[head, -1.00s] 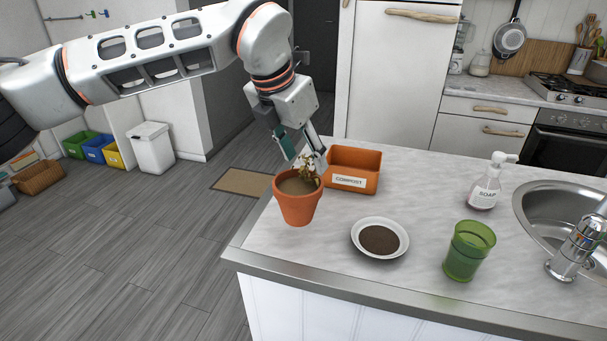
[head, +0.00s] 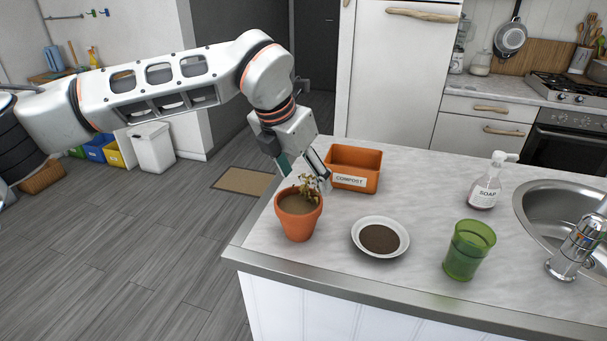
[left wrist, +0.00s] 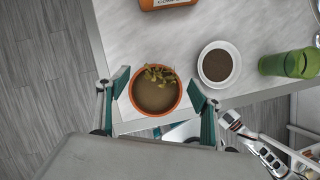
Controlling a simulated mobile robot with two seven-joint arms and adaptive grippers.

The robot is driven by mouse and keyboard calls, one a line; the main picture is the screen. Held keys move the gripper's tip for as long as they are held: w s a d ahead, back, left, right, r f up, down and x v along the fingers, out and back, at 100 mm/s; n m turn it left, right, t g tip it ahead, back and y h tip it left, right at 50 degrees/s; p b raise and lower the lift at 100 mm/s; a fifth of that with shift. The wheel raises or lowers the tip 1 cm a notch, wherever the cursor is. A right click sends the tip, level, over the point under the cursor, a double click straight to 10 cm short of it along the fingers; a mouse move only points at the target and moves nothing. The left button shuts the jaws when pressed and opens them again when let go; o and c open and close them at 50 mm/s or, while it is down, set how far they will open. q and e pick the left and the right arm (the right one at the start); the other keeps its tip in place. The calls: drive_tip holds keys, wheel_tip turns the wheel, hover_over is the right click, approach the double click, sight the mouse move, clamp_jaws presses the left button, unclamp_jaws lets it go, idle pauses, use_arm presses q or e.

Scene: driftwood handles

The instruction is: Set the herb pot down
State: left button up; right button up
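The herb pot (head: 298,222) is a terracotta pot with brown soil and a small pale, wilted plant. It stands upright on the counter near its left edge. In the left wrist view the pot (left wrist: 155,92) lies between the two finger pads, with a visible gap on the right side. My left gripper (head: 303,172) is open around the pot's rim, pointing down from above. In the left wrist view the left gripper (left wrist: 159,90) shows its teal fingers spread. Part of my right arm shows at the lower right of that view, its fingers too small to make out.
A white saucer of dark soil (head: 380,237) stands right of the pot. An orange compost bin (head: 355,168) is behind it. A green cup (head: 469,250), a soap bottle (head: 485,182) and the sink (head: 560,210) are further right. The counter's left edge is close to the pot.

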use_arm(q)
drive_tip(key=shift+r, duration=0.2)
drive_tip(key=shift+s+r, duration=0.1)
drive_tip(key=shift+r, duration=0.3)
drive_tip(key=b+v, duration=0.1)
drive_tip(key=v, duration=1)
drive_tip(key=shift+s, duration=0.1)
